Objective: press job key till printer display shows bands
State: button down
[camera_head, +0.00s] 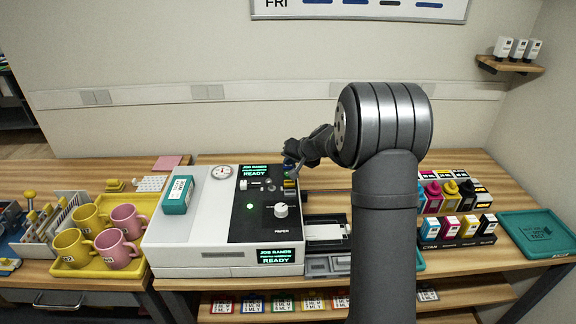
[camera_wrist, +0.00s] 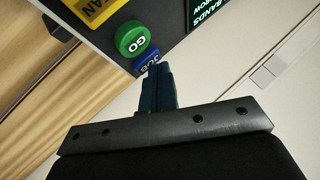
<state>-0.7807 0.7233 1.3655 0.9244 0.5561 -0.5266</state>
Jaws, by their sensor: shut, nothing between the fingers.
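The printer (camera_head: 185,225) is a white box with a black control panel, standing on the wooden bench. Its upper display (camera_head: 255,170) and its front display (camera_head: 280,256) both show "JOB BANDS" and "READY" in green. The blue job key (camera_wrist: 146,60) shows in the wrist view beside the round green GO key (camera_wrist: 131,38). My gripper (camera_wrist: 154,70) is shut and empty, with its dark fingertips at the job key, covering part of it. I cannot tell whether they touch or press it. In the head view my gripper (camera_head: 297,168) is small at the panel's back right corner.
A yellow tray (camera_head: 75,270) with yellow and pink mugs stands left of the printer. A teal box (camera_head: 177,195) lies on the printer top. Ink bottles and cartridges (camera_head: 450,229) and a teal mat (camera_head: 540,234) are at right. A yellow key (camera_wrist: 95,10) sits near GO.

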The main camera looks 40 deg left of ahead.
aim_at(290, 167)
jog(key=shift+r, duration=0.8)
jog(key=shift+r, duration=2.5)
jog(key=shift+f, duration=0.1)
notch_tip(290, 167, up, 4)
jog(key=shift+f, duration=0.1)
